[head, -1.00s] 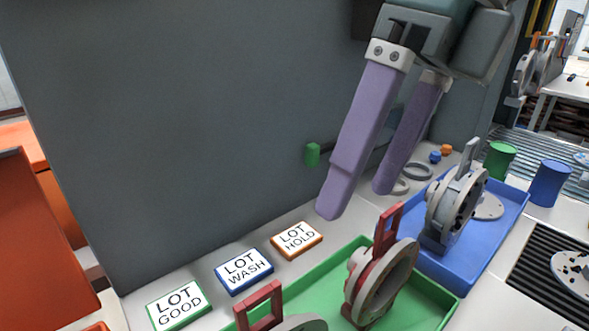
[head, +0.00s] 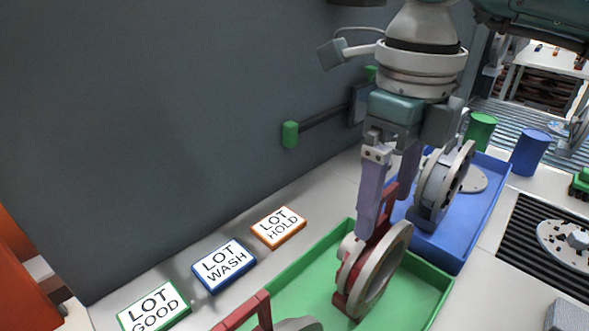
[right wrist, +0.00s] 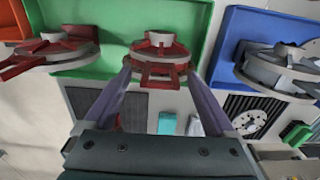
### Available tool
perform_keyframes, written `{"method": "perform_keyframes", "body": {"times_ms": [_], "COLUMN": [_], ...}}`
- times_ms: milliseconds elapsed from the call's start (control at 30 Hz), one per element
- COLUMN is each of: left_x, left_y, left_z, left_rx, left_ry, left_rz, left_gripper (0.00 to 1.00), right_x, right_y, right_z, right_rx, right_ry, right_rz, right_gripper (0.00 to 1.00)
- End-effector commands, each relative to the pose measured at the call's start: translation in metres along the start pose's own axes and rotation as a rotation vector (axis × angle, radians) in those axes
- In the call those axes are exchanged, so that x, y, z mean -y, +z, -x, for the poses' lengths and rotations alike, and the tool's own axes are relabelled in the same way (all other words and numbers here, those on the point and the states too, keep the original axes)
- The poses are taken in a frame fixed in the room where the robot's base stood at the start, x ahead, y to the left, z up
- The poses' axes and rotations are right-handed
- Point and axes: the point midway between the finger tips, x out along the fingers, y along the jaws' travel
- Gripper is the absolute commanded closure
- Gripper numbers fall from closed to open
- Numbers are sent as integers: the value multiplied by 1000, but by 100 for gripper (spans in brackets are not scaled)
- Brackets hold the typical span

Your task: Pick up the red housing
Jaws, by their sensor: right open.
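A red housing (head: 350,291) with a grey disc and an upright red loop handle stands in the green tray (head: 309,262). My right gripper (head: 388,212) points down over it, its two purple fingers open on either side of the handle. In the right wrist view the red housing (right wrist: 159,52) lies between the open fingertips (right wrist: 159,78). I cannot tell whether the fingers touch it. A second red housing (head: 254,314) is partly cut off at the bottom of the head view, and it also shows at the left of the right wrist view (right wrist: 62,48). My left gripper is not in view.
A blue tray (head: 487,200) beside the green one holds a grey housing (head: 436,190). Lot signs (head: 224,265) stand between the green tray and the grey wall (head: 180,130). Green (head: 480,131) and blue (head: 529,152) cylinders stand behind. A black grate (head: 530,235) lies at right.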

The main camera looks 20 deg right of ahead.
Motion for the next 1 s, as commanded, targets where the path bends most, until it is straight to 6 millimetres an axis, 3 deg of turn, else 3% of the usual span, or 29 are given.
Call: {"method": "perform_keyframes", "body": {"times_ms": [233,1000], "left_x": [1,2], "left_y": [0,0], "left_z": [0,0], "left_rx": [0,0], "left_ry": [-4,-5], "left_rz": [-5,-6], "left_gripper": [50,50], "right_x": [0,0], "right_y": [0,0], "right_z": [-2,-1], "right_rx": [1,0], "right_ry": [1,1], "right_rz": [1,1], "right_gripper": [11,98]}}
